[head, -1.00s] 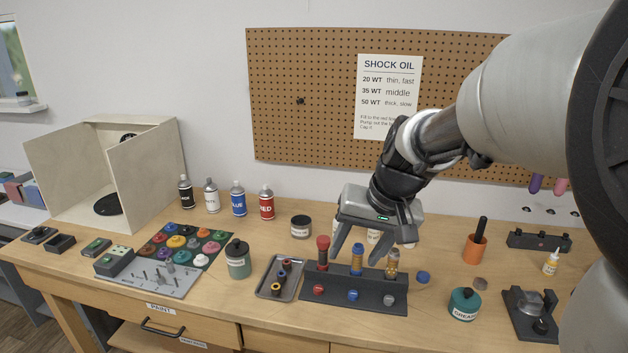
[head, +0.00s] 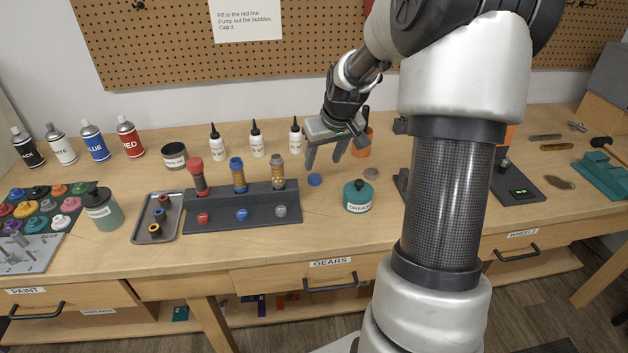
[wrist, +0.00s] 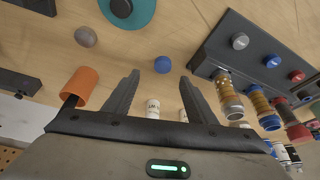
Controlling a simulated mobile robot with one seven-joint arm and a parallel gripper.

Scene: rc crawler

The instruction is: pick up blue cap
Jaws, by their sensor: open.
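The blue cap (head: 314,180) is a small round piece lying on the bare tabletop, just right of the dark shock stand (head: 290,205). My gripper (head: 326,163) is open and empty, above the table and close to the cap. In the wrist view the blue cap (wrist: 163,64) shows beyond the fingertips, roughly midway between the two open fingers (wrist: 160,75). The cap appears apart from both fingers. Another blue knob (head: 241,214) sits on the front of the stand, between a red one and a grey one.
A teal grease jar (head: 357,196) stands right of the cap, with a grey-brown disc (head: 371,174) behind it. An orange cup (wrist: 78,88) is beside my gripper. White bottles (head: 256,139) stand behind the shock stand. Bare wood surrounds the cap.

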